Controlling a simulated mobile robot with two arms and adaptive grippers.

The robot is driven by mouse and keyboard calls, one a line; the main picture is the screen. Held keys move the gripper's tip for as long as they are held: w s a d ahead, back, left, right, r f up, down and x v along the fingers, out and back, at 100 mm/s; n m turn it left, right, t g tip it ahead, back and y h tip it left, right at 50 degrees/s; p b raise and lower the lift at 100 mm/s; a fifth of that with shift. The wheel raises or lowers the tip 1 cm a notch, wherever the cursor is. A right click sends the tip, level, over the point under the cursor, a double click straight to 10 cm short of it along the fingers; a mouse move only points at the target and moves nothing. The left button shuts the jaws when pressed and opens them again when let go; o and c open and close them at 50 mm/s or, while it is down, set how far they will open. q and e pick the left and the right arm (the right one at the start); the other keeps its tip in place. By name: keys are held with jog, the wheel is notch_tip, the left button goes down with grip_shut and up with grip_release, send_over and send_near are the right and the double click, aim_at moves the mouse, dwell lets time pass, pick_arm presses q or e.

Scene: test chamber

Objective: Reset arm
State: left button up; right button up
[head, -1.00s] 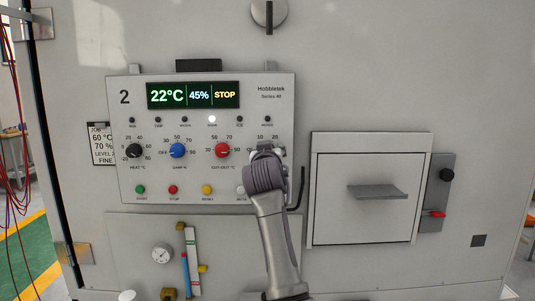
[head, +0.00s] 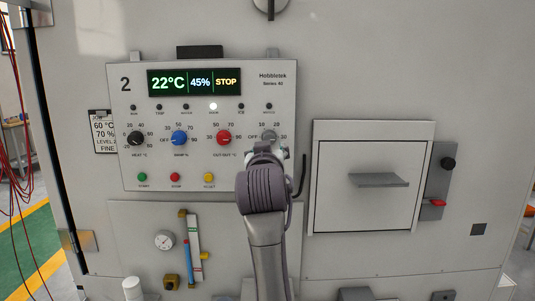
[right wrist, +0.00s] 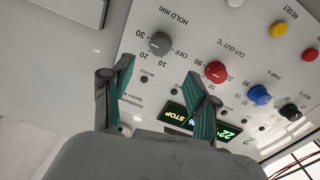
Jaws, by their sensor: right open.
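My right arm rises from the bottom of the head view in front of the control panel (head: 285,95). Its wrist hides most of the right gripper (head: 266,150), which is just below the grey knob (head: 268,136). In the right wrist view the right gripper (right wrist: 160,69) is open with nothing between its fingers. The grey knob (right wrist: 160,43) there lies beyond the gap between the fingertips, apart from them. My left gripper is not in view.
The panel display (head: 194,82) reads 22°C, 45% and STOP. A blue knob (head: 179,138), a red knob (head: 223,137) and a black knob (head: 135,138) sit left of the grey one. A closed hatch with a grey handle (head: 379,180) is on the right.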

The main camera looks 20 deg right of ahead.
jog(key=shift+s+a, duration=0.2)
jog(key=shift+s, duration=0.35)
